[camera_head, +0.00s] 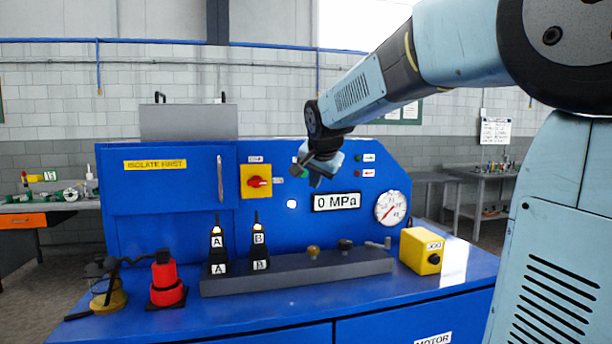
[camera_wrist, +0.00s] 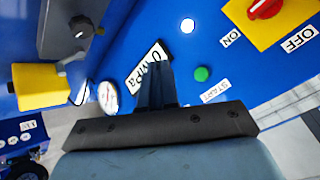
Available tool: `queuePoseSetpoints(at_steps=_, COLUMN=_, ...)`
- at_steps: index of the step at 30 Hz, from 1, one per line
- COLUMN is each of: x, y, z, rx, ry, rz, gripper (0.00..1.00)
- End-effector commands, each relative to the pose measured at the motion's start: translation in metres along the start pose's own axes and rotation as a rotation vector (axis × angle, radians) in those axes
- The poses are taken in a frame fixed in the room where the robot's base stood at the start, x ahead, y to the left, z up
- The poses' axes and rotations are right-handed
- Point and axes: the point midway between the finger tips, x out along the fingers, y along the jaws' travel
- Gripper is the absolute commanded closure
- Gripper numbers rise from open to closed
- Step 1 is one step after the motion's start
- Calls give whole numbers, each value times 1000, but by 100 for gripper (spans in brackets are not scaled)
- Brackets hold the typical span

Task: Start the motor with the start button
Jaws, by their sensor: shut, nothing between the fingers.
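The green start button (camera_wrist: 202,74) is on the blue panel, with a START label (camera_wrist: 214,91) beside it in the wrist view. In the head view, my gripper and wrist mostly cover that area. My gripper (camera_wrist: 155,68) is shut and empty, its fingers pointing toward the panel. In the wrist view the fingertips are left of the button and overlap the 0 MPa display. In the head view my gripper (camera_head: 316,181) is in front of the panel, above the display (camera_head: 337,202). I cannot tell whether it touches anything.
A red rotary switch (camera_head: 257,182) on a yellow plate has ON and OFF labels; its handle lies roughly horizontal. A white lamp (camera_head: 291,204) is lit. A round gauge (camera_head: 391,208), a yellow JOG box (camera_head: 421,251) and a grey block (camera_head: 300,272) with black pieces are nearby.

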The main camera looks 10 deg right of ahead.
Motion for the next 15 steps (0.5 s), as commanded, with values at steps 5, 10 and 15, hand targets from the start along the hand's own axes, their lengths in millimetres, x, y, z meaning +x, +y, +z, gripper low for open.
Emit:
queuePoseSetpoints(at_steps=5, x=2, y=-3, z=-3, rx=10, ry=4, rz=-3, gripper=100)
queuePoseSetpoints(at_steps=10, x=2, y=-3, z=-2, rx=10, ry=3, rz=-2, gripper=100)
queuePoseSetpoints(at_steps=15, x=5, y=-5, z=-4, rx=9, ry=2, rz=-2, gripper=100)
